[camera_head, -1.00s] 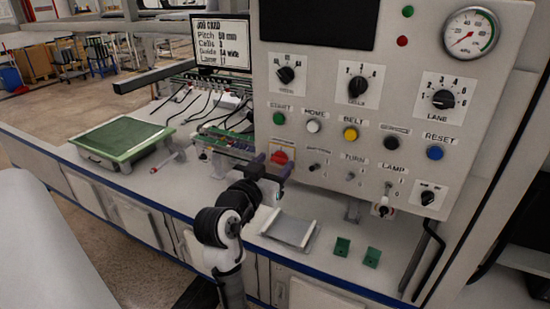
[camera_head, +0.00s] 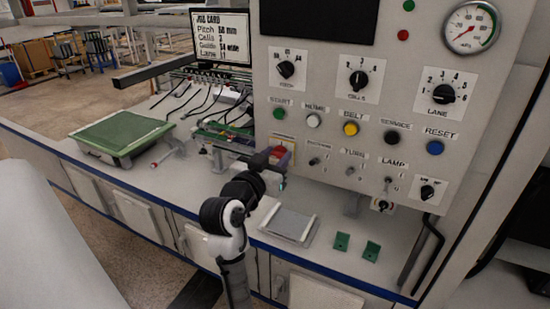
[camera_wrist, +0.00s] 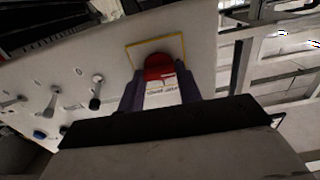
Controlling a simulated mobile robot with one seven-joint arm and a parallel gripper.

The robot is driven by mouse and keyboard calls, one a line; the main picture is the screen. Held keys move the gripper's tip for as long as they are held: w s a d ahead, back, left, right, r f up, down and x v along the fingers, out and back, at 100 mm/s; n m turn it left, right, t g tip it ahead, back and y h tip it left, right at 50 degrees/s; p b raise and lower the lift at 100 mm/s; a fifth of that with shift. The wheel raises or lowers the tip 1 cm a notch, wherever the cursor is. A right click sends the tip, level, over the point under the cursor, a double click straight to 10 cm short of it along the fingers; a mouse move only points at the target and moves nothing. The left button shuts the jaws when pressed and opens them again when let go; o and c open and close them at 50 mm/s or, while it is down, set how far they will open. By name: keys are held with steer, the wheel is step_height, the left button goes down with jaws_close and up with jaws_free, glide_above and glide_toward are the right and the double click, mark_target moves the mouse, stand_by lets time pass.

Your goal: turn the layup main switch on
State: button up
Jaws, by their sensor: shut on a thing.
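The main switch is a red rotary knob (camera_head: 280,151) on a yellow-edged plate at the lower left of the control panel. In the wrist view the red knob (camera_wrist: 158,66) sits between the two dark purple fingers. My gripper (camera_head: 277,158) is at the knob in the head view and partly covers it. In the wrist view my gripper (camera_wrist: 160,90) is shut on the knob, one finger on each side. The knob's exact setting cannot be read.
The panel (camera_head: 310,30) has several buttons, dials, toggles and a gauge (camera_head: 472,27). A green-topped tray (camera_head: 120,135) and wired fixture are left on the bench. A pale tray (camera_head: 289,225) and green blocks (camera_head: 342,241) lie at the front edge.

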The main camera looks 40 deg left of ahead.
steer(key=shift+f, duration=0.1)
steer(key=m+b, duration=0.1)
steer(key=b, duration=0.1)
steer(key=m+b, duration=0.2)
steer(key=b, duration=0.1)
steer(key=shift+d+f+m, duration=0.1)
steer(key=shift+f+m, duration=0.1)
steer(key=shift+m, duration=0.1)
steer(key=m+b, duration=0.5)
steer(key=b, duration=0.1)
steer(key=shift+m, duration=0.3)
steer(key=m+b, duration=0.5)
steer(key=shift+d, duration=0.1)
steer(key=shift+m+b, duration=1.35)
steer(key=shift+m, duration=0.35)
steer(key=o, duration=1)
steer(key=shift+r, duration=0.1)
